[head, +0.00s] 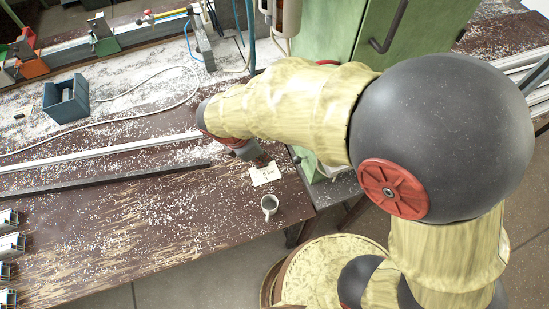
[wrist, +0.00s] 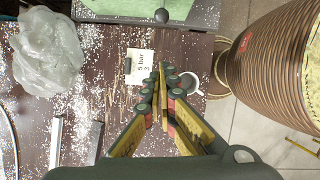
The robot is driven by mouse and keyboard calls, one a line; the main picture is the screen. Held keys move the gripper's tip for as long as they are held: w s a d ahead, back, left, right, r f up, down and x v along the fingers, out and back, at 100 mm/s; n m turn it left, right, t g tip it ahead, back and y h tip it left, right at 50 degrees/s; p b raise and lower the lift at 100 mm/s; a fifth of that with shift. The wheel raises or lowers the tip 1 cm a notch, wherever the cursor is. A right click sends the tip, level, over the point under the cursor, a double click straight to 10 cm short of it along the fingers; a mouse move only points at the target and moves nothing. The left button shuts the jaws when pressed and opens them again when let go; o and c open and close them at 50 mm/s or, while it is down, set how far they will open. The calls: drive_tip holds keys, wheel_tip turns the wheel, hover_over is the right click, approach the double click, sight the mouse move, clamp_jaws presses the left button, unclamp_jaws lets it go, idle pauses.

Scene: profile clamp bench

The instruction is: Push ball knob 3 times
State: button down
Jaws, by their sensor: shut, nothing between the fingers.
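A small dark rounded knob-like part (wrist: 161,15) shows at the top of the wrist view, in front of the green machine's base. I cannot tell for sure that it is the ball knob. No ball knob stands out in the head view, where my arm covers part of the machine front. My gripper (wrist: 161,68) is shut and empty in the wrist view, its fingertips together. The knob-like part lies ahead of the fingertips, apart from them in the picture. In the head view only a grey bit of my gripper (head: 246,150) shows, over the bench.
A label card (wrist: 139,66) reading "5 bar 3" and a mug (wrist: 190,83) lie close to the fingers. A crumpled clear bag (wrist: 48,52) is at left. The green cabinet (head: 405,35) stands behind my arm. A blue bin (head: 66,99) and metal profiles (head: 100,152) are on the bench.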

sight(300, 159)
drive_tip(key=w+d+f+b, duration=0.1)
drive_tip(key=w+d+f, duration=0.2)
drive_tip(key=d+f, duration=0.3)
drive_tip(key=x, duration=0.3)
drive_tip(key=shift+s+a, duration=0.15)
drive_tip(key=shift+s, duration=0.1)
